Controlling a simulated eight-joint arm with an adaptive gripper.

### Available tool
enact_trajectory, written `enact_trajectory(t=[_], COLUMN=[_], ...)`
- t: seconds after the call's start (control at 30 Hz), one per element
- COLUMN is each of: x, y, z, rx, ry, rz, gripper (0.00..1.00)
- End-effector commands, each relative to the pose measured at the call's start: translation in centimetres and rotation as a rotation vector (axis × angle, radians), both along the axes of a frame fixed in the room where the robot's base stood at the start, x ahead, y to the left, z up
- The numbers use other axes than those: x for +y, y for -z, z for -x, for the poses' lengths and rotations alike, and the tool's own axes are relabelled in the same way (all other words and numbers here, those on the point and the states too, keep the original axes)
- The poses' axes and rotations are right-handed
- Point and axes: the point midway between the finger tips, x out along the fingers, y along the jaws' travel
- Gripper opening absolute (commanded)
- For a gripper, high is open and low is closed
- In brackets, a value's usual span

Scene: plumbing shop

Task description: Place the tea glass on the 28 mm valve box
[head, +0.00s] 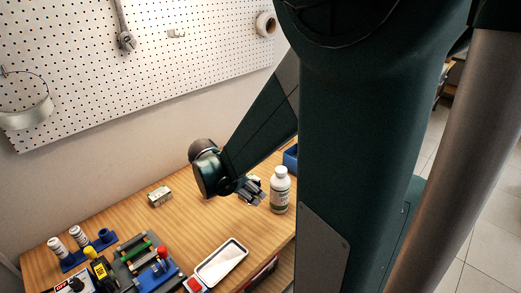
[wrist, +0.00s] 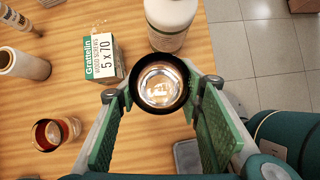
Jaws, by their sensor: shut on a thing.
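In the wrist view my gripper (wrist: 161,88) is shut on a round, dark-rimmed vessel with a clear, shiny inside (wrist: 160,86), seen from above; it looks like the tea glass. In the head view my gripper (head: 255,193) is low over the right part of the bench, and the held vessel cannot be made out there. A second glass (wrist: 66,131), amber-red with a clear part, stands on the wood at lower left in the wrist view. A small pale box (head: 159,196) sits on the bench left of my gripper in the head view; its print is too small to read.
A white bottle (wrist: 168,22) stands close ahead of the held vessel; it also shows in the head view (head: 280,190). A screw box marked 5 x 70 (wrist: 103,58) is to its left. A white tray (head: 221,263) and tools lie at the front. Bare wood lies between.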

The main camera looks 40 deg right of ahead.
Motion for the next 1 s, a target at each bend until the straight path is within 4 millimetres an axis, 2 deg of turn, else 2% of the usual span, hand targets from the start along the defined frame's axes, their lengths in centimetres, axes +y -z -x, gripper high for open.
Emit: enact_trajectory(t=[0.17, 0.47, 0.7, 1.0], x=[-2.6, -8.6, -14.4, -22.4], y=[-1.2, -3.3, -4.9, -6.8], z=[-3.8, -11.0, -16.3, -21.9], rx=[-0.002, -0.004, -0.005, -0.006], ry=[-0.055, -0.176, -0.274, -0.392], rz=[0.000, 0.001, 0.001, 0.000], gripper=[0.23, 0.23, 0.23, 0.23])
